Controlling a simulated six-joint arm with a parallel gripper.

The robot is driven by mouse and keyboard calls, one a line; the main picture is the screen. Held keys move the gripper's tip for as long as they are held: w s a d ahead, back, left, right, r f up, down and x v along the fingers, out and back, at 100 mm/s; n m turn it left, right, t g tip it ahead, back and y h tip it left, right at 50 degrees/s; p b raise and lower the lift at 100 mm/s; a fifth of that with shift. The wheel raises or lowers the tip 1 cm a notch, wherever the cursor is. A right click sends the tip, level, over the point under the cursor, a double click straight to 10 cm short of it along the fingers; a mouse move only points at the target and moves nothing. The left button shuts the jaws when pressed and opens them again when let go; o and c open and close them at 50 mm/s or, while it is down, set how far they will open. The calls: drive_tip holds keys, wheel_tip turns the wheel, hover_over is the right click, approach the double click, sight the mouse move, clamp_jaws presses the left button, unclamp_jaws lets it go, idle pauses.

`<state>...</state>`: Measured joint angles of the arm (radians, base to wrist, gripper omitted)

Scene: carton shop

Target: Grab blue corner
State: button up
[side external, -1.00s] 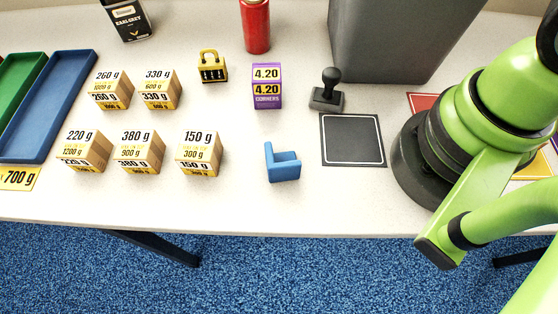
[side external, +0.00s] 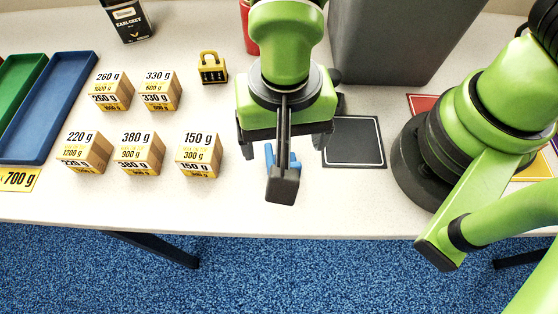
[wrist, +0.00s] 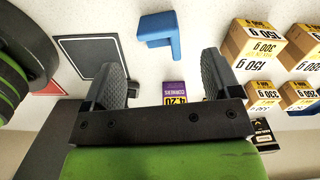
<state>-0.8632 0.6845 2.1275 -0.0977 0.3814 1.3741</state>
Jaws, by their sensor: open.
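The blue corner (side external: 270,155) is a small L-shaped block on the white table. In the side view it is mostly hidden behind my gripper (side external: 284,150), which hangs in front of and above it. In the wrist view the blue corner (wrist: 159,34) lies in full sight, beyond the fingertips and roughly between their lines. My gripper (wrist: 162,72) is open, its two dark fingers wide apart with nothing between them. The fingers do not appear to touch the corner.
Several weight-labelled cartons (side external: 140,152) stand to the left. A black square mat (side external: 353,142) lies to the right, with a grey bin (side external: 395,45) behind. A purple carton (wrist: 173,92) shows between my fingers in the wrist view. Bare table lies in front.

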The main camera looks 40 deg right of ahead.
sight(270, 156)
drive_tip(key=f, duration=0.8)
drive_tip(key=shift+w+d+f, duration=0.15)
drive_tip(key=shift+d, duration=0.05)
drive_tip(key=c, duration=1)
